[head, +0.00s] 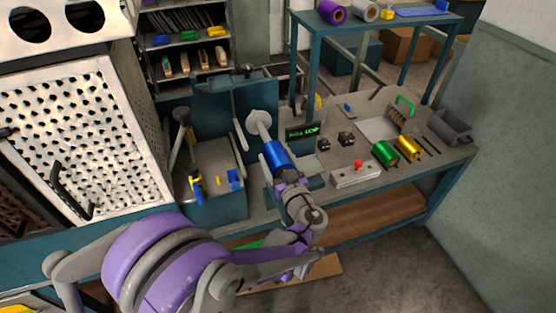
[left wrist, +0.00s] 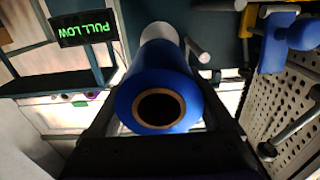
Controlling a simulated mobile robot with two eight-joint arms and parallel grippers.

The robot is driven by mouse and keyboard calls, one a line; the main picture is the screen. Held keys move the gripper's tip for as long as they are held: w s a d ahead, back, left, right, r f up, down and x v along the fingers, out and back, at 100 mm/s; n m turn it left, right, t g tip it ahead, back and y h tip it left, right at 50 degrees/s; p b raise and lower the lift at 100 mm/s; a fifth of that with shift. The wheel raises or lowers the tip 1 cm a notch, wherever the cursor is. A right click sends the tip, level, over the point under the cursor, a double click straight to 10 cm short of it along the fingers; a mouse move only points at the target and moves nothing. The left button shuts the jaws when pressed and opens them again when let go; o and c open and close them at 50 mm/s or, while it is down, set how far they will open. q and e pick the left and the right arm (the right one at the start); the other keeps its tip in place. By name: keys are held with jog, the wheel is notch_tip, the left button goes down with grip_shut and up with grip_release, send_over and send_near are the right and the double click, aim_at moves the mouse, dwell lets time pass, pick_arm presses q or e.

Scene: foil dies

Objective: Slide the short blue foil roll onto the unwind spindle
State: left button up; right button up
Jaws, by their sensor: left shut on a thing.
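The short blue foil roll (head: 275,157) is in the jaws of my left gripper (head: 285,171), which is shut on it. In the left wrist view the blue roll (left wrist: 158,88) shows its near end, with a brown core ring around a dark hole. The pale grey unwind spindle (head: 259,122) lies just beyond the roll's far end, roughly in line with it. It also shows behind the roll in the left wrist view (left wrist: 159,32). I cannot tell whether its tip is inside the core. My right gripper is not in view.
A lit green display (head: 301,132) stands right of the spindle. Green (head: 385,152) and gold (head: 408,147) rolls lie on the bench at right, near a box with a red button (head: 357,165). A perforated white panel (head: 85,135) stands at left.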

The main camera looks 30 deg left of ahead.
aim_at(265, 133)
pick_arm(q)
jog(key=shift+x, duration=5.55)
jog(key=o, duration=1.5)
jog(key=shift+w, duration=0.1)
jog(key=v, duration=1.1)
jog(key=shift+a, duration=0.1)
